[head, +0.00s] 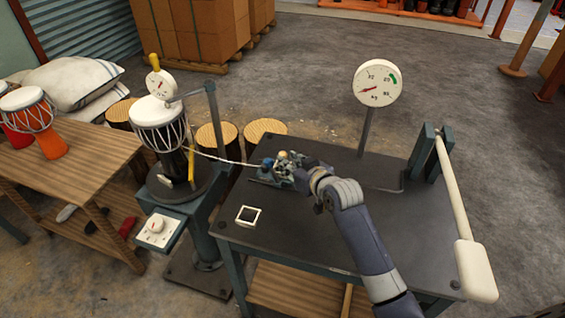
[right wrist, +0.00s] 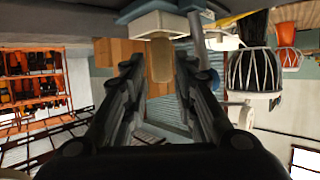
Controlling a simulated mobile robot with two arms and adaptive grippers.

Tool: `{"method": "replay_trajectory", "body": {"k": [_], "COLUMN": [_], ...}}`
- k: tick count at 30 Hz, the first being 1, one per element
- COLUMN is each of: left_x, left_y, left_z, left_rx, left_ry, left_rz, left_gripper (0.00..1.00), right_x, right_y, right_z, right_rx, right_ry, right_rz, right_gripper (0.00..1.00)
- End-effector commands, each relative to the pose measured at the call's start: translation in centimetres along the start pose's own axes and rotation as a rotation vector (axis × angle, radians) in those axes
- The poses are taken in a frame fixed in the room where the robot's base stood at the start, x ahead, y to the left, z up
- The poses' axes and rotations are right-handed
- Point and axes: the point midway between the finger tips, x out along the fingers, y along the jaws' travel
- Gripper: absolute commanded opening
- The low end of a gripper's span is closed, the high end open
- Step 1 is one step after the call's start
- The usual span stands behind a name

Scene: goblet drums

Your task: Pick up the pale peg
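The pale peg (right wrist: 161,62) shows in the right wrist view as a rounded cream piece just beyond the fingertips, lined up with the gap between them. My right gripper (right wrist: 158,72) is open, with its two dark fingers apart and no visible contact with the peg. In the head view my right gripper (head: 302,172) is low over the dark table (head: 300,235), beside a small metal clamp device (head: 270,174); the peg is hard to make out there among the small parts. My left gripper is not in view.
A rope runs from the device left to a white-headed drum (head: 158,122) on a stand. A dial gauge (head: 378,83) stands behind, and a long pale-handled lever (head: 465,225) is at the right. A white square frame (head: 249,216) lies on the table's front left; the front middle is clear.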

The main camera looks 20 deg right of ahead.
Motion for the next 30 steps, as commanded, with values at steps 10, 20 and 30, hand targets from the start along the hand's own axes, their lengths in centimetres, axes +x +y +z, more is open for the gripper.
{"method": "replay_trajectory", "body": {"k": [10,20,30], "left_x": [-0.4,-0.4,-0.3], "left_y": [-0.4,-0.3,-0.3], "left_z": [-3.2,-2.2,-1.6], "left_rx": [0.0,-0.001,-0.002], "left_ry": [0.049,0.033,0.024], "left_rz": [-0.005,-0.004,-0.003], "left_gripper": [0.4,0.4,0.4], "right_x": [3.8,5.1,5.0], "right_y": [-0.2,-0.1,-0.1], "right_z": [-0.2,-0.2,-0.2], "right_rx": [0.001,0.0,0.0], "right_ry": [-0.001,0.0,0.0], "right_rz": [0.0,0.0,0.0], "right_gripper": [0.26,0.26,0.03]}}
